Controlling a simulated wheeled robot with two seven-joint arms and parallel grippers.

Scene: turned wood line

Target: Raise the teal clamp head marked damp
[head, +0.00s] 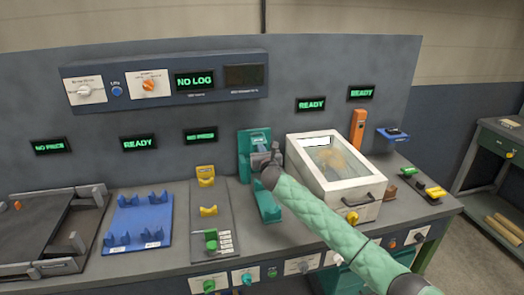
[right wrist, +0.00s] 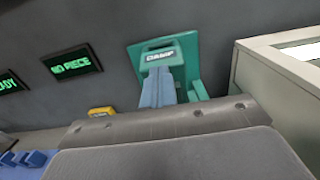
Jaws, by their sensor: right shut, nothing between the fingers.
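The teal clamp (head: 244,165) stands at the back of the bench, left of the white glass-topped box. Its head carries a label reading DAMP in the right wrist view (right wrist: 183,49), and a pale blue-grey upright part (right wrist: 157,88) shows below the label. Its teal base (head: 268,212) reaches forward on the bench. My right gripper (head: 268,158) is shut and empty, in front of the clamp, and hides its middle. Whether it touches the clamp I cannot tell. My left gripper is out of view.
The white box (head: 373,205) with a glass lid stands close on the right. A grey plate with yellow cradles (head: 207,211) and a blue tray (head: 122,243) lie to the left. Green-lit displays, one reading NO LOG (head: 195,80), are on the panel behind.

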